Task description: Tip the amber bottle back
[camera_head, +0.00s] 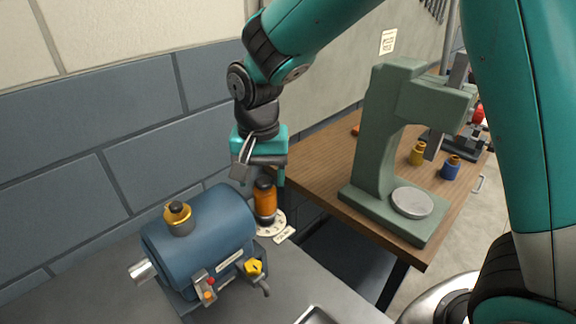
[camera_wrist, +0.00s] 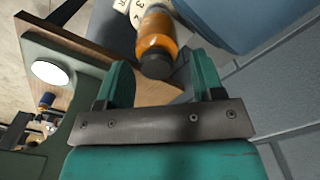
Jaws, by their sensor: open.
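My gripper (camera_head: 257,172) is above the bottle, pointing down. In the wrist view my gripper's fingers (camera_wrist: 162,85) are apart, with the cap near the gap between their tips. I cannot tell whether either finger touches the bottle.
The blue casing (camera_head: 205,238), with knobs and a shaft, stands close beside the bottle. A green press (camera_head: 376,150) stands on the wooden table (camera_head: 322,160) to the right, with yellow (camera_head: 417,153) and blue (camera_head: 451,168) bottles behind it. The grey block wall (camera_head: 80,140) is close behind.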

